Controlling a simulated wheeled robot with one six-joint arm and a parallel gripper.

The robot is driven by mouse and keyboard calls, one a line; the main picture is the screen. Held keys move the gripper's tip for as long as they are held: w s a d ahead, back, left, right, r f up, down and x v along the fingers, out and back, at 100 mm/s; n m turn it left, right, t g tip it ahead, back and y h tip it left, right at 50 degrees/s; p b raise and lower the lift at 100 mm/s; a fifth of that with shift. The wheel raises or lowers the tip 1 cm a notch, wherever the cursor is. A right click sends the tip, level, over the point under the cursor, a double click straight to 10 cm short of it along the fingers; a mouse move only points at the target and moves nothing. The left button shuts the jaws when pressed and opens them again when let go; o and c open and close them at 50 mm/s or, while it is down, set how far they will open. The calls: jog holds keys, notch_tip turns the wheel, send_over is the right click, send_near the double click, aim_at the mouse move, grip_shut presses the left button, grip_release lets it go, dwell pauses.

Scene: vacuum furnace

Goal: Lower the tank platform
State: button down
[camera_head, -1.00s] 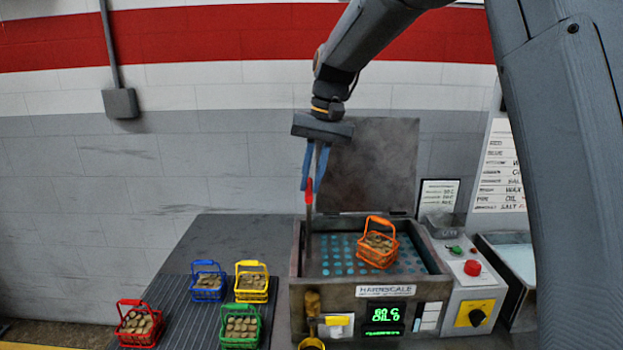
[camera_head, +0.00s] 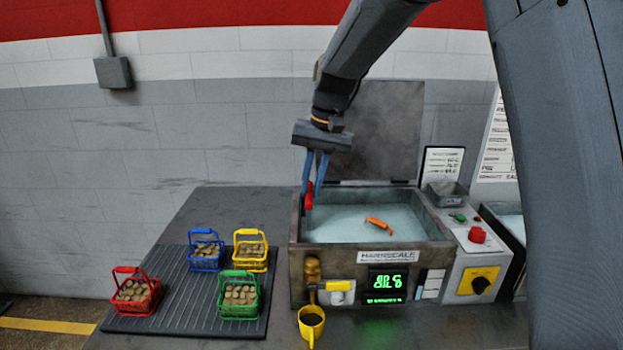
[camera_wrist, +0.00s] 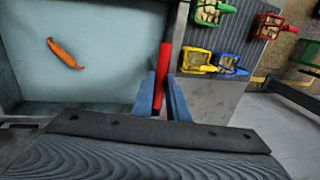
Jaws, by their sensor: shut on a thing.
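The tank (camera_head: 425,222) is a grey open box with its lid raised at the back. Pale liquid (camera_head: 350,221) fills it and the platform is hidden beneath. Only the orange basket's handle (camera_head: 378,223) shows above the liquid; it also shows in the wrist view (camera_wrist: 64,54). My gripper (camera_head: 311,190) is at the tank's left wall, its blue fingers shut on the red lever handle (camera_head: 309,196). In the wrist view the red handle (camera_wrist: 162,72) stands between the two fingers (camera_wrist: 165,100), beside the tank wall.
Blue (camera_head: 206,252), yellow (camera_head: 250,251), green (camera_head: 239,297) and red (camera_head: 135,292) baskets of brown pieces stand on a ribbed mat (camera_head: 190,318) at left. A yellow cup (camera_head: 311,322) stands under the front tap. A control box (camera_head: 476,262) with red button is at right.

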jog(key=shift+f, duration=0.25)
jog(key=c, duration=1.7)
grip_release()
jog(key=shift+r, duration=0.1)
jog(key=r, duration=0.2)
jog(key=d+r+b, duration=0.1)
jog(key=r, duration=0.2)
jog(key=r+b, duration=0.1)
jog(key=r, duration=0.1)
jog(key=shift+d+r, duration=0.25)
jog(key=shift+d, duration=0.05)
